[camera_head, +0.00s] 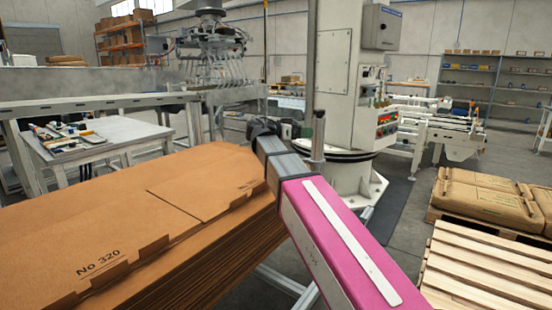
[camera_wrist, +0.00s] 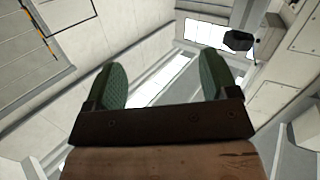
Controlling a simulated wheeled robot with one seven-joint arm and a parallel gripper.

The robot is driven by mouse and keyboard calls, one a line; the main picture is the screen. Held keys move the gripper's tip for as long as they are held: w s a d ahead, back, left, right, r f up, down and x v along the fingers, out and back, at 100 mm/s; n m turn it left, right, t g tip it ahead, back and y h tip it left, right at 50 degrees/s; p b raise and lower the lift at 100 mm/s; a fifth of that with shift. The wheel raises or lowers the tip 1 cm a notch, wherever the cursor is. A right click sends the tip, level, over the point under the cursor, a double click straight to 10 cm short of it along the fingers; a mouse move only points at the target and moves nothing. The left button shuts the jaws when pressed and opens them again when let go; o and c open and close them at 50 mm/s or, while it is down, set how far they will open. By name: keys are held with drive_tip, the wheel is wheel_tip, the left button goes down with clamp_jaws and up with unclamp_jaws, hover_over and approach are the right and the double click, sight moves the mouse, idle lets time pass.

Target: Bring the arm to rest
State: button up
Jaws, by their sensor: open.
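My arm (camera_head: 340,240), with a pink link and a grey section, reaches forward from the bottom of the head view, past the right end of the cardboard stack. My gripper (camera_wrist: 162,75) shows clearly in the wrist view: its two green-padded fingers stand wide apart with nothing between them. Beyond the fingers are only pale walls and bright panels, seen at a tilt. In the head view the gripper end is small and partly hidden, near the dark parts at the far end of the arm.
Flat brown cardboard (camera_head: 130,220) is stacked high at left, close to my arm. A white machine column (camera_head: 335,90) stands ahead. A wooden pallet (camera_head: 480,265) lies at right, with brown sacks (camera_head: 490,200) behind it. A grey table (camera_head: 100,145) with tools stands at left.

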drive_tip(key=s+d+f+n+g+y, duration=0.1)
drive_tip(key=s+d+f+n+y, duration=0.15)
drive_tip(key=f, duration=0.65)
drive_tip(key=s+d+f+n+y, duration=0.1)
drive_tip(key=d+f+n+y, duration=0.15)
drive_tip(key=f, duration=0.65)
drive_tip(key=s+d+f+n+g+y, duration=0.1)
drive_tip(key=d+f+n+y, duration=0.2)
drive_tip(key=f, duration=0.7)
drive_tip(key=s+f+n+g+y, duration=0.1)
drive_tip(key=s+f+n+y, duration=0.1)
drive_tip(key=s+f+y, duration=0.2)
drive_tip(key=s+d+f+n+g+y, duration=0.1)
drive_tip(key=s+f+n+g+y, duration=0.1)
drive_tip(key=s+f, duration=0.8)
wheel_tip(320, 180, down, 6)
drive_tip(key=shift+s+d+f+n+y, duration=0.2)
drive_tip(key=shift+n+y, duration=0.4)
drive_tip(key=shift+y, duration=0.5)
